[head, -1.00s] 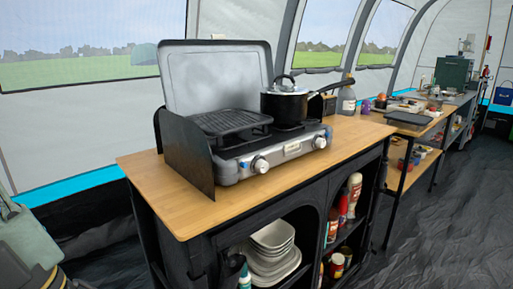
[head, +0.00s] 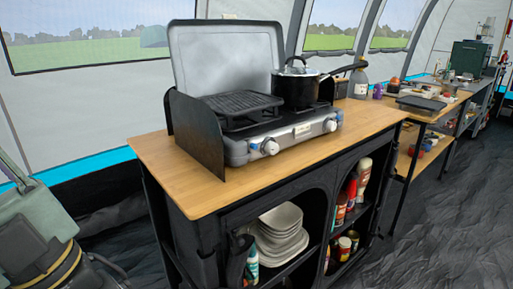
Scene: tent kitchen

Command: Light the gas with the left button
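The gas stove (head: 292,134) stands on a wooden-topped cabinet, with its grey lid raised behind and dark side guards. Two round silver knobs are on its front panel: the left knob (head: 269,147) and the right knob (head: 329,125). Both are unobstructed in the head view. The left burner carries a black ribbed grill plate (head: 240,106). A black pot (head: 299,89) with a glass lid sits on the right, its handle pointing right. No flame is visible; the burners are mostly covered. My gripper is not in view.
The wooden cabinet top (head: 200,195) is bare in front of the stove. Its open shelves hold stacked white plates (head: 280,232) and several bottles and jars. A grey bottle (head: 358,83) stands behind the pot. A grey-green object (head: 35,215) is at the left edge. Dark floor is clear at right.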

